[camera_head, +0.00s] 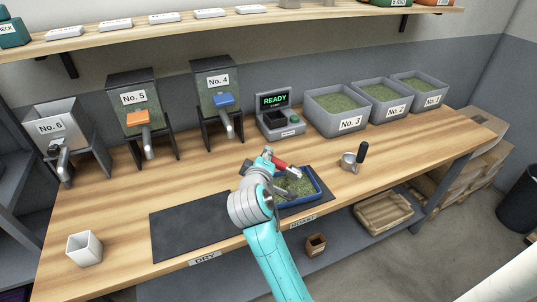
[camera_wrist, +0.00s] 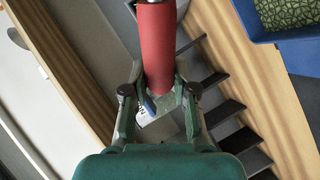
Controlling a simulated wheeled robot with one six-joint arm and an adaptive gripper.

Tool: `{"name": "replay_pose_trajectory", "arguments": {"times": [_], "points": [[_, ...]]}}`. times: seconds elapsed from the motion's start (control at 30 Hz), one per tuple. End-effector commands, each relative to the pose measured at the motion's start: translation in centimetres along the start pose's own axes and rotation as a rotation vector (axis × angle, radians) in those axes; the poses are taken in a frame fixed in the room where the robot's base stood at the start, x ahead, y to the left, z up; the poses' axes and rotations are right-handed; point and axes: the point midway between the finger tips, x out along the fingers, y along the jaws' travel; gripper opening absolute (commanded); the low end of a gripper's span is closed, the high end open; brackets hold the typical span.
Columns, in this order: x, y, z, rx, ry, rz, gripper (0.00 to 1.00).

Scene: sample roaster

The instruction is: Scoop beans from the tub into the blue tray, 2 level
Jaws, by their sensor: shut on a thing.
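My gripper (camera_head: 267,160) is shut on the red handle of a scoop (camera_head: 279,163). The red handle fills the upper middle of the wrist view (camera_wrist: 157,45), between the two fingers (camera_wrist: 157,95). The scoop's metal end is small in the head view, above the far part of the blue tray (camera_head: 318,182); whether it holds beans I cannot tell. The tray has green beans in it and also shows at the top right of the wrist view (camera_wrist: 298,52). Grey tubs of green beans marked No. 3 (camera_head: 323,122), No. 2 (camera_head: 372,112) and No. 1 (camera_head: 420,98) stand at the back right.
A metal cup with a black handle (camera_head: 350,162) sits right of the tray. A scale reading READY (camera_head: 280,121) stands behind. Dispensers No. 4 (camera_head: 219,100), No. 5 (camera_head: 137,117) and No. 6 (camera_head: 58,143) line the back left. A white cup (camera_head: 84,248) stands front left; the dark mat (camera_head: 190,230) is bare.

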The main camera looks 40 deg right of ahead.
Motion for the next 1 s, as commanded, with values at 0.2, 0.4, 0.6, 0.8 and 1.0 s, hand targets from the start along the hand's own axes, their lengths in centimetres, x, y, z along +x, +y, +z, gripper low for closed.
{"name": "replay_pose_trajectory", "arguments": {"times": [0.2,0.4,0.6,0.8,1.0], "points": [[0.4,-1.2,-0.5,-0.106,-0.032,0.0,0.0],[0.7,-2.3,-0.7,-0.204,-0.066,-0.001,0.0],[1.1,-3.4,-0.7,-0.301,-0.096,-0.001,0.0],[1.5,-4.6,-0.7,-0.399,-0.128,-0.002,0.0],[1.8,-5.7,-0.7,-0.495,-0.16,-0.001,0.0]]}}
